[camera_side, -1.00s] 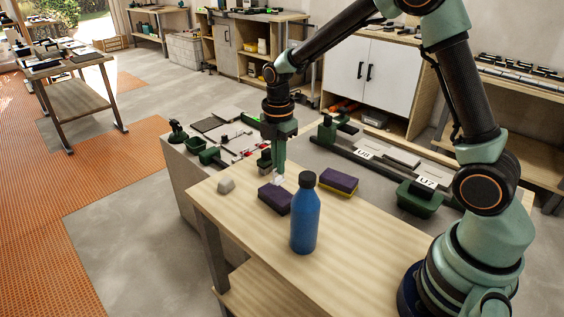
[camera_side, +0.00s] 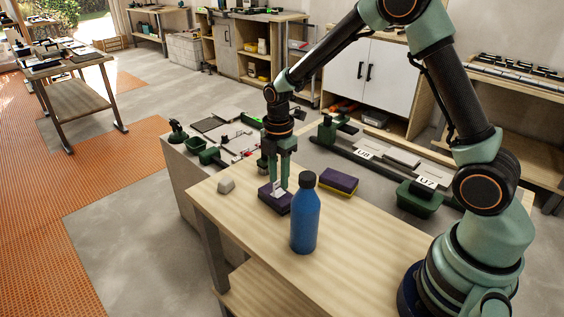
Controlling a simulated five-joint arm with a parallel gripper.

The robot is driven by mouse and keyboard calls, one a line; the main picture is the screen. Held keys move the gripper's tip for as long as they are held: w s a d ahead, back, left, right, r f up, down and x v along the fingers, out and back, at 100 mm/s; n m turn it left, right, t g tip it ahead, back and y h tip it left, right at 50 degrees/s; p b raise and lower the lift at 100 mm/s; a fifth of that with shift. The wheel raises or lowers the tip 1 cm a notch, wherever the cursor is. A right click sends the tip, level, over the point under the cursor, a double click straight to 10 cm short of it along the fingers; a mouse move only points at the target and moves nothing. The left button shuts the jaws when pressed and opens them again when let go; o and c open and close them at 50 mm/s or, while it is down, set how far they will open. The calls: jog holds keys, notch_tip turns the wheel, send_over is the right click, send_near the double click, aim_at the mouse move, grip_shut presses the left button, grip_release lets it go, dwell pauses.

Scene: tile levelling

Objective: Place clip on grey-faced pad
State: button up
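The small white clip (camera_side: 278,188) sits at the top of the near dark purple pad (camera_side: 273,200), which lies flat on the wooden table. The pad's lower face colour is too small to tell. My gripper (camera_side: 279,183) points straight down over this pad, its two green fingers apart, one on each side of the clip. A gap shows between the fingers, and they look clear of the clip. A second purple pad with a yellow face (camera_side: 339,182) lies to the right. The blue bottle (camera_side: 305,215) hides the near pad's right end.
The blue bottle with a dark cap stands upright close to the right of my gripper. A grey stone-like lump (camera_side: 226,185) lies to the left. A green tray (camera_side: 419,198) and a rail stand behind. The table front is clear.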

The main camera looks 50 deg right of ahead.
notch_tip(320, 180, up, 11)
jog(key=s+r+m+t, duration=0.2)
jog(key=s+r+m, duration=0.2)
jog(key=s+m, duration=0.3)
jog(key=s+r+m+t, duration=0.3)
jog(key=s+m, duration=0.5)
jog(key=m, duration=0.3)
jog(key=shift+r+t, duration=0.3)
jog(key=shift+r, duration=0.15)
